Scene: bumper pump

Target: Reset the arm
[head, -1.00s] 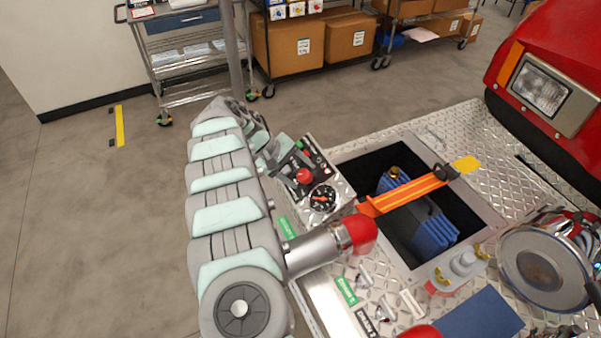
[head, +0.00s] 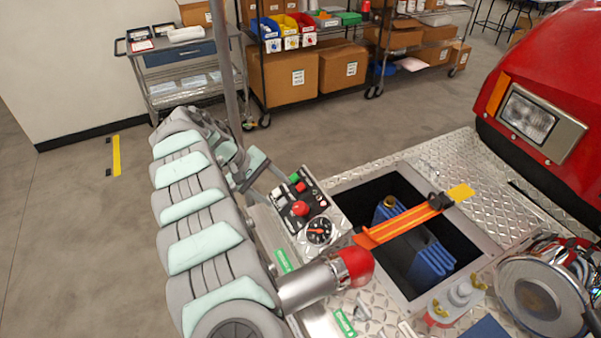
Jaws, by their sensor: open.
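My grey and mint arm (head: 195,215) rises from the bottom of the head view along the left side of the truck's bumper. Its far end bends down to the right. My gripper (head: 262,180) is at that end, small and partly hidden by the arm, just left of the control panel (head: 305,212). It looks open, with nothing visible in it. The panel has a red knob, a green button and a round gauge. I cannot tell whether the gripper touches the panel.
A diamond-plate bumper (head: 455,165) holds an open well with a folded blue hose (head: 428,258) under an orange strap (head: 405,222). A red-capped pipe (head: 352,267) and a metal pump fitting (head: 540,290) stand nearby.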

